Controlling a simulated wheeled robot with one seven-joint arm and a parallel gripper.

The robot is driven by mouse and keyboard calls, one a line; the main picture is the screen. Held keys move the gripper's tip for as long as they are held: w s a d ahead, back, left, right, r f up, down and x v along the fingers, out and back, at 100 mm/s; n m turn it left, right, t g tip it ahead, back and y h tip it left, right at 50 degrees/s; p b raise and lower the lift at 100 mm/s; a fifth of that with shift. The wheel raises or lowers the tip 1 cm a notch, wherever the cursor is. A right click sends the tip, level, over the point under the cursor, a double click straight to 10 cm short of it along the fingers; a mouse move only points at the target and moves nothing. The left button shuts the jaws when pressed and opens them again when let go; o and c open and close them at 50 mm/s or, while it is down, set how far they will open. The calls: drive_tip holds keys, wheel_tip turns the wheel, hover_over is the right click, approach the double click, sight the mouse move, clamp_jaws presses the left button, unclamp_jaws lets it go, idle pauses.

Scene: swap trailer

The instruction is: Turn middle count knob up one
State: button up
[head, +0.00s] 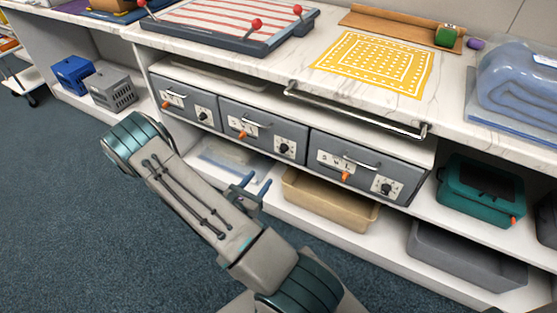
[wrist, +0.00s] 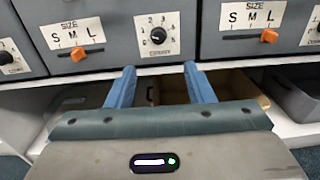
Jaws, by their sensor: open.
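The middle count knob (wrist: 158,36) is a small black dial on a white number plate, at the right of the middle grey drawer (wrist: 110,15). It also shows in the head view (head: 284,148). I cannot clearly read which number it points to. My gripper (wrist: 159,69) has two blue fingers, open and empty, in front of and below the knob, apart from it. In the head view my gripper (head: 256,184) is below the middle drawer's front.
The middle drawer has an orange size slider (wrist: 78,54) left of the knob. Similar drawers stand left (head: 185,103) and right (head: 365,165). A handle rail (head: 355,113) juts from the counter above. A tan bin (head: 330,198) and a grey bin (head: 465,255) sit on the lower shelf.

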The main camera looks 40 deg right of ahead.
sight(281, 152)
drive_tip(key=b+x, duration=0.2)
drive_tip(key=x, duration=1.1)
drive_tip(key=shift+w+d+f, duration=0.15)
drive_tip(key=shift+w+d, duration=0.05)
drive_tip(key=shift+d, duration=0.15)
drive_tip(key=shift+c, duration=0.3)
drive_tip(key=c, duration=0.9)
